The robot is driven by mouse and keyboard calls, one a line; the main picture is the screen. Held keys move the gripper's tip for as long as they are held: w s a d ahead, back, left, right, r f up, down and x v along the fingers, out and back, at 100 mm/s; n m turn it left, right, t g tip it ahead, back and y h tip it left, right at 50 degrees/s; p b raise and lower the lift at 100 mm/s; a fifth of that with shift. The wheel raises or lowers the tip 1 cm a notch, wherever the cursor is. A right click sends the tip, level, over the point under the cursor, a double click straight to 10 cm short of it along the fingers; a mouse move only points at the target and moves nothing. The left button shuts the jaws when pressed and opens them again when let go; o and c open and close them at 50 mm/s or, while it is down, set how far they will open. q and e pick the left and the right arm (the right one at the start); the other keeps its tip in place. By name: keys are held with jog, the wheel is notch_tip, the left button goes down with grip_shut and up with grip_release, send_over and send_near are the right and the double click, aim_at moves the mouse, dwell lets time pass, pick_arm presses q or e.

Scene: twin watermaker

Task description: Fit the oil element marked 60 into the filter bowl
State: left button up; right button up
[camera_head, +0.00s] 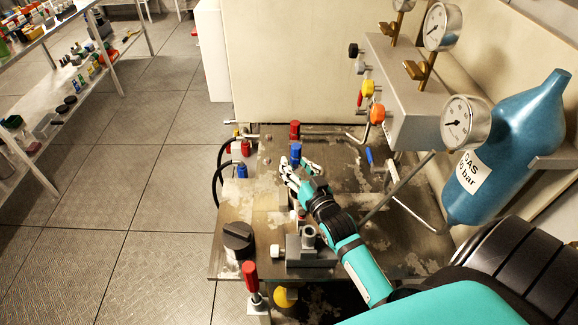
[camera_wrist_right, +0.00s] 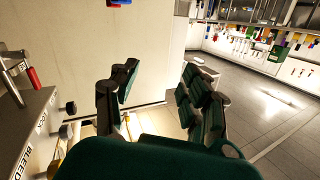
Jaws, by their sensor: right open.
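My right gripper (camera_head: 300,172) reaches over the middle of the worn metal bench. In the right wrist view my right gripper (camera_wrist_right: 160,88) has its dark green fingers spread with nothing between them. A blue-topped part (camera_head: 296,152) stands just beyond the fingers in the head view; I cannot tell whether they touch. A grey block with an upright metal cylinder (camera_head: 309,236) sits at the front, partly behind my forearm. I cannot tell whether this is the filter bowl. No marking 60 is readable, so I cannot pick out the oil element. My left gripper is not in view.
A black round cap (camera_head: 238,236) and a red-handled clamp (camera_head: 250,274) are at the bench's front left. A blue gas bottle (camera_head: 508,145), gauges (camera_head: 465,122) and pipes crowd the right. Shelves with small items (camera_head: 85,62) stand far left, across open floor.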

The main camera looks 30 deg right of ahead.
jog(key=shift+s+d+f+g, duration=0.15)
jog(key=shift+s+f, duration=0.3)
jog(key=shift+f, duration=0.1)
jog(key=shift+s+d+f+g, duration=0.1)
jog(key=shift+s+f+g, duration=0.05)
jog(key=shift+s+f, duration=0.35)
jog(key=s+a+r, duration=0.1)
jog(key=s, duration=0.5)
jog(key=shift+a+r, duration=0.2)
jog(key=shift+r, duration=0.15)
jog(key=shift+r+p, duration=0.2)
jog(key=shift+p, duration=0.1)
